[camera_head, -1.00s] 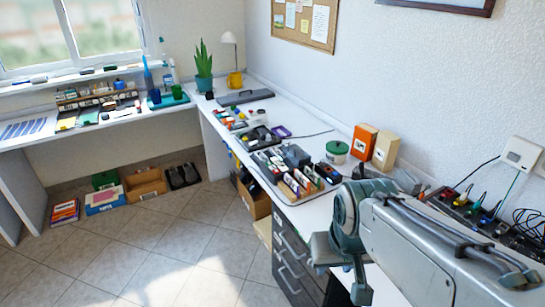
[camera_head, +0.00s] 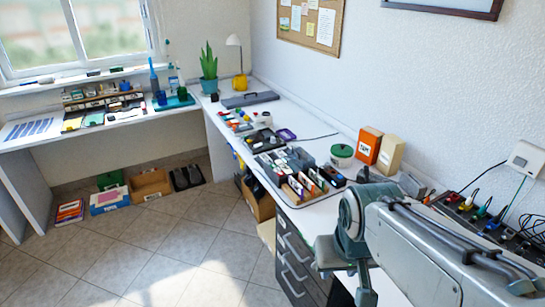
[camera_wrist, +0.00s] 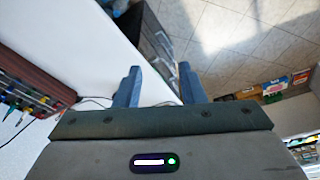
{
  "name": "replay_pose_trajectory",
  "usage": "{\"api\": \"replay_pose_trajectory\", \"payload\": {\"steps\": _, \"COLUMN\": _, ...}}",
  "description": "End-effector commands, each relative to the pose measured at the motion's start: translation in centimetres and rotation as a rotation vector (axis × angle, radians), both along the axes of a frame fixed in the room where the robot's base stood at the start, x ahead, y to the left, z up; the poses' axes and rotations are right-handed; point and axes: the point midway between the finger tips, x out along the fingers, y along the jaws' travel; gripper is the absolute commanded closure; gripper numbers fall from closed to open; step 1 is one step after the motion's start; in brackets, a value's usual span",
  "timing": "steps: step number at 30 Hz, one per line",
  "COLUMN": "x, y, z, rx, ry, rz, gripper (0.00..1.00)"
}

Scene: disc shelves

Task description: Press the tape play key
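I cannot make out a tape play key in any view. A dark device (camera_head: 262,140) lies on the right-hand desk in the head view, too small to tell whether it is a tape player. A long dark grey case (camera_head: 250,99) lies further back, and no keys can be told on it. My gripper (camera_wrist: 160,70) shows in the wrist view with its two blue-grey fingers apart and nothing between them. It points past the white desk edge toward the tiled floor. In the head view my arm fills the lower right, well short of the dark device.
A tray of upright cases (camera_head: 300,182), a green-lidded tub (camera_head: 342,154) and an orange box (camera_head: 369,145) stand on the desk nearer my arm. Floor boxes (camera_head: 150,185) sit below; the middle floor is clear.

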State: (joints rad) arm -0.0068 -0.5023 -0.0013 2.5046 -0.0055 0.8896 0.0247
Motion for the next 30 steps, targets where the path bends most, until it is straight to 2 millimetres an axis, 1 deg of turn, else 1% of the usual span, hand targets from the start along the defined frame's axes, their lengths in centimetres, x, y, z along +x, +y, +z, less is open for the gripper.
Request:
{"api": "replay_pose_trajectory", "payload": {"steps": 11, "x": 0.0, "y": 0.0, "z": 0.0, "rx": 0.0, "ry": 0.0, "rz": 0.0, "gripper": 0.64}}
{"api": "replay_pose_trajectory", "payload": {"steps": 12, "x": 0.0, "y": 0.0, "z": 0.0, "rx": 0.0, "ry": 0.0, "rz": 0.0, "gripper": 0.69}}
{"api": "replay_pose_trajectory", "payload": {"steps": 14, "x": 0.0, "y": 0.0, "z": 0.0, "rx": 0.0, "ry": 0.0, "rz": 0.0, "gripper": 0.86}}
{"api": "replay_pose_trajectory", "payload": {"steps": 15, "x": 0.0, "y": 0.0, "z": 0.0, "rx": 0.0, "ry": 0.0, "rz": 0.0, "gripper": 0.97}}
{"api": "replay_pose_trajectory", "payload": {"steps": 16, "x": 0.0, "y": 0.0, "z": 0.0, "rx": 0.0, "ry": 0.0, "rz": 0.0, "gripper": 1.0}}
{"api": "replay_pose_trajectory", "payload": {"steps": 30, "x": 0.0, "y": 0.0, "z": 0.0, "rx": 0.0, "ry": 0.0, "rz": 0.0, "gripper": 1.0}}
